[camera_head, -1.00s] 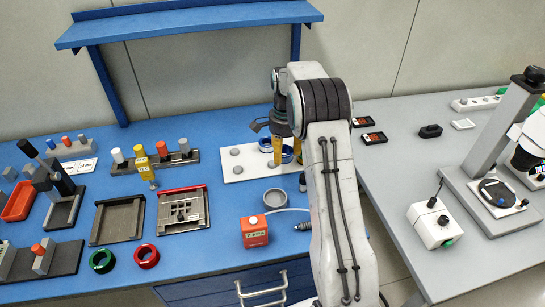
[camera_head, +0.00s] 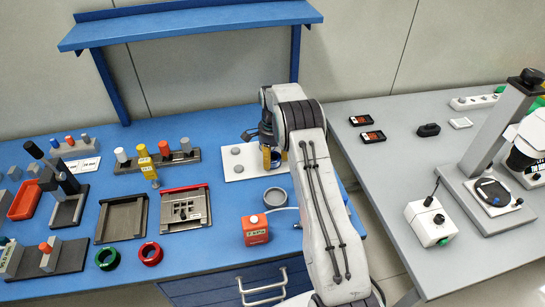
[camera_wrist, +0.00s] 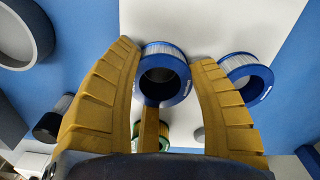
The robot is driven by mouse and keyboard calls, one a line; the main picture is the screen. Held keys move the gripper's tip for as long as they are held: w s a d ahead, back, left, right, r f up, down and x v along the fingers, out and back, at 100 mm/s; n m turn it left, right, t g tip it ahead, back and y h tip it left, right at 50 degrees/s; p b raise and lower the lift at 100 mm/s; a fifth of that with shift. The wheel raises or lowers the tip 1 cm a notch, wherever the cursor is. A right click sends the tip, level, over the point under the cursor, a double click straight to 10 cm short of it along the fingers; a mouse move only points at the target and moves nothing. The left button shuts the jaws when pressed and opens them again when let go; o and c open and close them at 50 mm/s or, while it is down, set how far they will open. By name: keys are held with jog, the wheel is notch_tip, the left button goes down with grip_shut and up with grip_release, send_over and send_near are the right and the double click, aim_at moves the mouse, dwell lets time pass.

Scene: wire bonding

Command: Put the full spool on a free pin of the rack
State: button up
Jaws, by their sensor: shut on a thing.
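A blue-flanged spool (camera_wrist: 165,52) wound with pale wire sits between the yellow fingers of my gripper (camera_wrist: 168,62) in the wrist view, and the fingers are shut on it. A second blue spool (camera_wrist: 262,80), also with pale wire, is just right of the right finger, apart from it. In the head view my gripper (camera_head: 271,157) is over the right part of a white plate, which I take for the rack (camera_head: 251,166). Round grey pins (camera_head: 237,169) show on its left part. My arm and fingers hide much of its right side. Whether the held spool touches the plate cannot be told.
A green-rimmed spool (camera_wrist: 165,142) shows low between the fingers. A grey round dish (camera_head: 275,198) and an orange box (camera_head: 255,230) stand in front of the plate. Green (camera_head: 108,259) and red (camera_head: 151,254) rings lie at front left. The shelf (camera_head: 190,22) is behind.

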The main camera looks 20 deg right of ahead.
jog(key=shift+f, duration=0.25)
jog(key=shift+f, duration=0.15)
jog(key=o, duration=1)
jog(key=shift+o, duration=0.2)
jog(key=shift+r, duration=0.2)
